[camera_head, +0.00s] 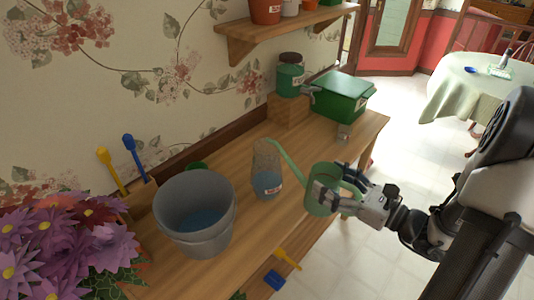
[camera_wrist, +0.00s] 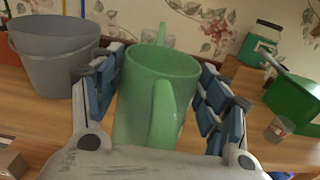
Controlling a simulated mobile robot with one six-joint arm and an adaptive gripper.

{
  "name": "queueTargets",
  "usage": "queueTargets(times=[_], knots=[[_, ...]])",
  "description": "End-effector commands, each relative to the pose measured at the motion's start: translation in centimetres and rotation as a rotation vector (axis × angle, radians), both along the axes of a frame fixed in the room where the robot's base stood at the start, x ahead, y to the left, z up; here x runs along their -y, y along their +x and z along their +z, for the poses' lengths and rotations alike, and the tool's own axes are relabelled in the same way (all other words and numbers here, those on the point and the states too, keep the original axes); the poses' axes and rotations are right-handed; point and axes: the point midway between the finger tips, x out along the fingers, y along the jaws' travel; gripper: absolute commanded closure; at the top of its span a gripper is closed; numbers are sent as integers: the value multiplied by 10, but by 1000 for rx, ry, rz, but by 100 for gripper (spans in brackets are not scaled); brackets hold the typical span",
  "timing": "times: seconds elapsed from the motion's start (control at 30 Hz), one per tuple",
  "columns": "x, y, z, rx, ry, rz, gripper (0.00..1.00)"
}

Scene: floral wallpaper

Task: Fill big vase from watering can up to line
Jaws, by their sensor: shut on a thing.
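My gripper (camera_head: 338,191) is shut on the green watering can (camera_head: 319,203) and holds it at the right side of the bench. In the wrist view the green can (camera_wrist: 160,88) sits between the two fingers, its handle towards me. Its thin spout points up and left, with the tip near the rim of the clear glass vase (camera_head: 267,168). I cannot tell whether the tip is over the opening. The vase stands upright on the bench, with blue water in its lower part and a red and white label. It is mostly hidden behind the can in the wrist view.
A grey bucket (camera_head: 194,235) with blue water stands left of the vase. Purple flowers (camera_head: 65,240) fill the left corner. A small glass (camera_head: 343,133), a green box (camera_head: 340,98) and a green canister (camera_head: 290,80) are at the far end.

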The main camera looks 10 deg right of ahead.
Motion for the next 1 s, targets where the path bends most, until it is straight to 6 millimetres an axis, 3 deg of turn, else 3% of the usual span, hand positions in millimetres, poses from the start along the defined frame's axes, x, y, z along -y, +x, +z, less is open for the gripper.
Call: queueTargets(times=[0.37,0.8,1.0], knots=[[0,0,2,10,5,-1,76],[0,0,45,10,3,0,76],[0,0,51,9,4,0,76]])
